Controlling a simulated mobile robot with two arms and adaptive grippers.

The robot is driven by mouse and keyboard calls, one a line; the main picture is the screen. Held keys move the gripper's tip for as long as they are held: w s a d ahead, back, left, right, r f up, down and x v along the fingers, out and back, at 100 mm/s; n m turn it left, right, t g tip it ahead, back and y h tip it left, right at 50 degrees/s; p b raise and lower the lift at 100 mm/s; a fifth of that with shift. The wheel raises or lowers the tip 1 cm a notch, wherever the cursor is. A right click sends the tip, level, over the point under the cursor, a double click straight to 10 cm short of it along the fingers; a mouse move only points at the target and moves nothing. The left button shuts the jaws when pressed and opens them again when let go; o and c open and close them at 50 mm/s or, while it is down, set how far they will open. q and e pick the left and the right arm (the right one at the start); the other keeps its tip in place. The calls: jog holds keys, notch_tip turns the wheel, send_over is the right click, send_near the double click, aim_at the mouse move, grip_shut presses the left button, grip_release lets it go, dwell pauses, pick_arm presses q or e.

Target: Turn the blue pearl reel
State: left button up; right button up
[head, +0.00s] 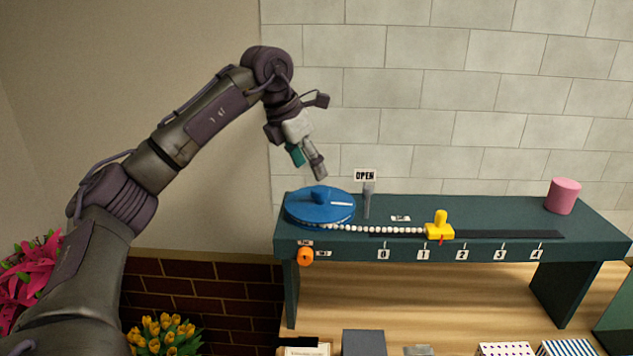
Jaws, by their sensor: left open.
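The blue pearl reel (302,214) is a flat blue disc with a raised knob in its middle and a white line on its top. It lies on the left end of the dark green bench (500,217). A string of white pearls (385,230) runs from the reel to a yellow slider (439,228), which stands near the mark 1 on a scale. My left gripper (309,166) is open and empty, above the reel and apart from it, pointing down. My right gripper is not in view.
An orange knob (305,256) is on the bench front. A pink cylinder (563,196) stands at the far right. Yellow tulips (160,335) and pink flowers (30,272) are at lower left.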

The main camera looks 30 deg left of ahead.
aim_at(319, 189)
pick_arm(q)
jog(key=p+x, duration=0.1)
jog(key=x, duration=0.4)
jog(key=shift+d+f, duration=0.1)
jog(key=shift+f, duration=0.1)
jog(key=shift+w+f+p, duration=0.15)
jog(key=shift+f+p, duration=0.15)
jog(key=shift+f, duration=0.15)
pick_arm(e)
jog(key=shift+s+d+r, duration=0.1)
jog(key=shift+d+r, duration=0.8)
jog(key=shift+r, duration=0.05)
pick_arm(q)
jog(key=shift+d, duration=0.1)
jog(key=shift+c, duration=0.2)
jog(key=c, duration=0.8)
grip_shut()
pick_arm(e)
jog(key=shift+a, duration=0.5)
